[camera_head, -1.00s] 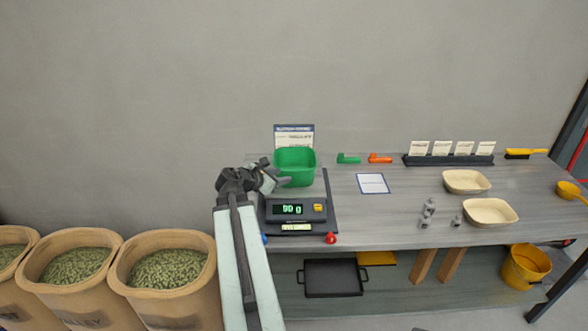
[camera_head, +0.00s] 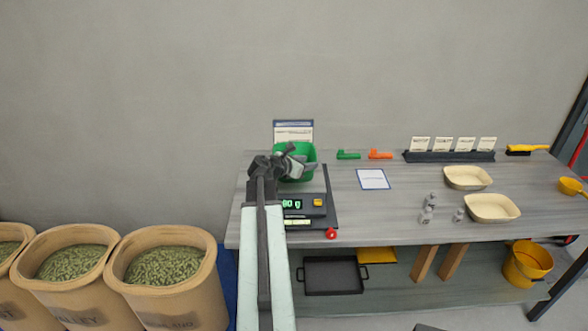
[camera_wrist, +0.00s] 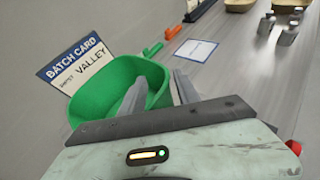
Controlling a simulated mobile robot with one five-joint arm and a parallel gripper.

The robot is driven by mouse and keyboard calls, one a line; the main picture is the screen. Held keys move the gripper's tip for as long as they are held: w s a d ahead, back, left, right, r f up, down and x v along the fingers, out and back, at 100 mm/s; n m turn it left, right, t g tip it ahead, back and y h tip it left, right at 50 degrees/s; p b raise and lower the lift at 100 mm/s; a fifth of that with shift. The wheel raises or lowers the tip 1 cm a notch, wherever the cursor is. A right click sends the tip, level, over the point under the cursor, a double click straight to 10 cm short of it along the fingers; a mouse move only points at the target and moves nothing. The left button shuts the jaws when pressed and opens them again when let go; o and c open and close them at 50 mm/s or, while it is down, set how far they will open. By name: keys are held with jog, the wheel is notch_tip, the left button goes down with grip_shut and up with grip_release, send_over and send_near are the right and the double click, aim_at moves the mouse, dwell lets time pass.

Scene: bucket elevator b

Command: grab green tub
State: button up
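The green tub (camera_head: 307,149) stands at the back of the scale on the bench, partly hidden behind my gripper (camera_head: 306,164) in the head view. In the wrist view the green tub (camera_wrist: 104,78) is open-topped and looks empty where its inside shows. My gripper (camera_wrist: 159,78) is open there, its two fingers apart. The left finger reaches over the tub's inside and the right finger is outside, with the tub's right wall between them. I cannot tell whether either finger touches the wall.
A batch card (camera_wrist: 78,65) stands behind the tub. Green (camera_head: 348,155) and orange (camera_head: 380,155) scoops and a paper sheet (camera_head: 373,179) lie to the right. Feed bins (camera_head: 165,275) stand left.

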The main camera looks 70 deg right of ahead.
jog(key=b+x, duration=0.1)
jog(key=x, duration=0.2)
jog(key=shift+s+d+f, duration=0.1)
jog(key=shift+d+f, duration=0.15)
jog(key=shift+d, duration=0.1)
jog(key=shift+a+r, duration=0.1)
jog(key=shift+c, duration=0.4)
grip_shut()
dwell(0.5)
